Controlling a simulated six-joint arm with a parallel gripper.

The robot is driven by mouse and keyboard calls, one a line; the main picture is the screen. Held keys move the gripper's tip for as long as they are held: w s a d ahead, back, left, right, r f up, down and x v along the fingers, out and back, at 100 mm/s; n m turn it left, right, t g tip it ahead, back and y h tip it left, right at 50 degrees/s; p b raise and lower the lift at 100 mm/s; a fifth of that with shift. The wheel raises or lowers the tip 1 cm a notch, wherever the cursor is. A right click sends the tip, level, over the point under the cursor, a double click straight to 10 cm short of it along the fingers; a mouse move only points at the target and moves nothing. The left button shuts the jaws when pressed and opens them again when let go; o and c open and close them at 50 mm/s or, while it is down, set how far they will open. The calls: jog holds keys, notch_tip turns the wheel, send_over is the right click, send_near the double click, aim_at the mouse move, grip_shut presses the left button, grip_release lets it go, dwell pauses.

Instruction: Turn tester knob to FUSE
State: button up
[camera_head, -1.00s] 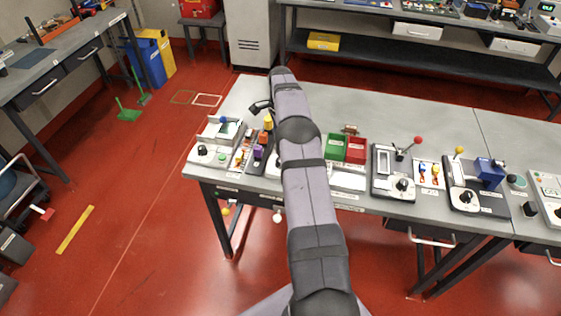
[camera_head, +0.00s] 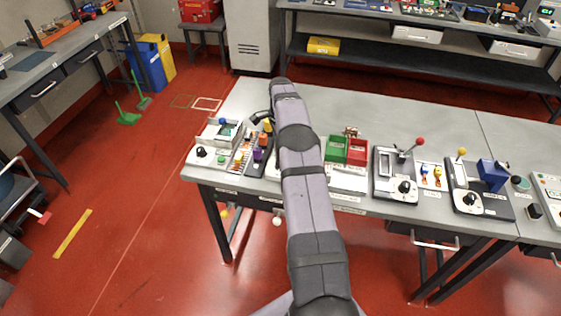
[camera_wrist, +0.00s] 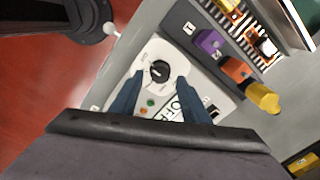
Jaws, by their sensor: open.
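The tester (camera_wrist: 142,58) is a pale panel below my gripper in the wrist view. Its round black knob (camera_wrist: 160,71) carries a small light mark; the position labels are too small to read. A small display (camera_wrist: 180,106) shows large letters, apparently OFF, partly behind a finger. My gripper (camera_wrist: 160,79) is open, with one blue finger on each side of the knob's near side. I see no clear contact, and the height gap cannot be told. In the head view my arm hides the fingers and most of the tester (camera_head: 273,172).
Purple (camera_wrist: 209,41), orange (camera_wrist: 236,69) and yellow (camera_wrist: 263,97) blocks stand on a grey strip beside the tester. A white ball knob (camera_wrist: 110,29) sticks out at the table's front edge. Green (camera_head: 336,149) and red (camera_head: 357,152) bins stand right of my arm.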

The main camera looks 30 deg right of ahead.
jog(key=shift+f+b, duration=0.8)
jog(key=shift+f, duration=0.75)
jog(key=c, duration=0.9)
jog(key=n, duration=0.4)
jog(key=shift+n, duration=0.9)
jog(key=n, duration=0.3)
jog(key=shift+n, duration=1.3)
